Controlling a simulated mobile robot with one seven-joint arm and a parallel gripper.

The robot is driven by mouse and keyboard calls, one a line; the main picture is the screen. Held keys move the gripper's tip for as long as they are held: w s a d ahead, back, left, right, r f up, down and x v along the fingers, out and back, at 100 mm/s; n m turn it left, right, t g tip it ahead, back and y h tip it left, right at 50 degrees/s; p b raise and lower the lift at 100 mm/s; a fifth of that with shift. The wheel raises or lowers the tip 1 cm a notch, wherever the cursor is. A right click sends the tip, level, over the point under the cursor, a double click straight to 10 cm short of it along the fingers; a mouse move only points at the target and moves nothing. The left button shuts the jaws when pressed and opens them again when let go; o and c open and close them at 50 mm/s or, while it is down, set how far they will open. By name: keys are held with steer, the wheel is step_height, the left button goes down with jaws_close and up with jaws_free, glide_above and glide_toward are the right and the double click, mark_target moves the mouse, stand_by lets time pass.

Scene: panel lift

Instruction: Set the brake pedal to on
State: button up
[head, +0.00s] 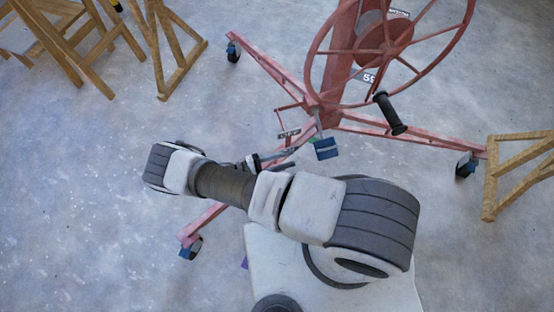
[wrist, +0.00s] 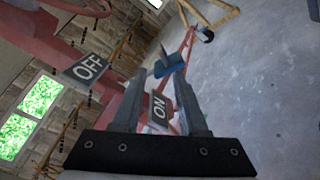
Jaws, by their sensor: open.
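The brake pedal is a small blue plate (head: 327,149) on a grey arm, low at the middle of the red panel lift (head: 342,75). In the wrist view the blue pedal (wrist: 170,65) shows just beyond my fingertips, roughly between them in the picture. My gripper (wrist: 161,79) is open, with nothing seen between its fingers. An ON label (wrist: 158,107) shows between the fingers, and an OFF label (wrist: 88,67) shows to their left. In the head view my gripper (head: 290,159) is partly hidden by my arm, left of the pedal. Contact with the pedal cannot be told.
The lift has a large red wheel (head: 314,62) with a black handle (head: 389,113) above and right of the pedal. Its legs end in casters (head: 233,50). Wooden sawhorses (head: 185,75) stand at the left, another (head: 520,165) at the right.

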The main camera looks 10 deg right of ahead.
steer(key=a, duration=0.3)
steer(key=shift+s, duration=0.15)
steer(key=shift+d, duration=0.1)
stand_by(0.6)
steer(key=w+a+r+m+g+y, duration=0.1)
steer(key=w+r+m+g+y, duration=0.35)
steer(key=r, duration=0.95)
steer(key=w+a+r+m+g+y, duration=0.15)
steer(key=r+y, duration=0.55)
steer(key=r, duration=0.8)
steer(key=s+d+r+t+y, duration=0.2)
steer(key=r, duration=0.5)
steer(key=s+d+r+t+y, duration=0.2)
steer(key=s+d+r+y, duration=0.1)
steer(key=r, duration=0.5)
steer(key=s+d+r+m+t+y, duration=0.1)
steer(key=s+d+r+m+t, duration=0.15)
steer(key=s+r+t, duration=0.55)
step_height(320, 180, up, 25)
steer(key=s+g+p, duration=0.1)
steer(key=g+p, duration=0.1)
steer(key=p, duration=2.3)
steer(key=shift+s+d+n+p, duration=0.15)
steer(key=shift+d+n+p, duration=0.2)
steer(key=shift+d+n, duration=0.1)
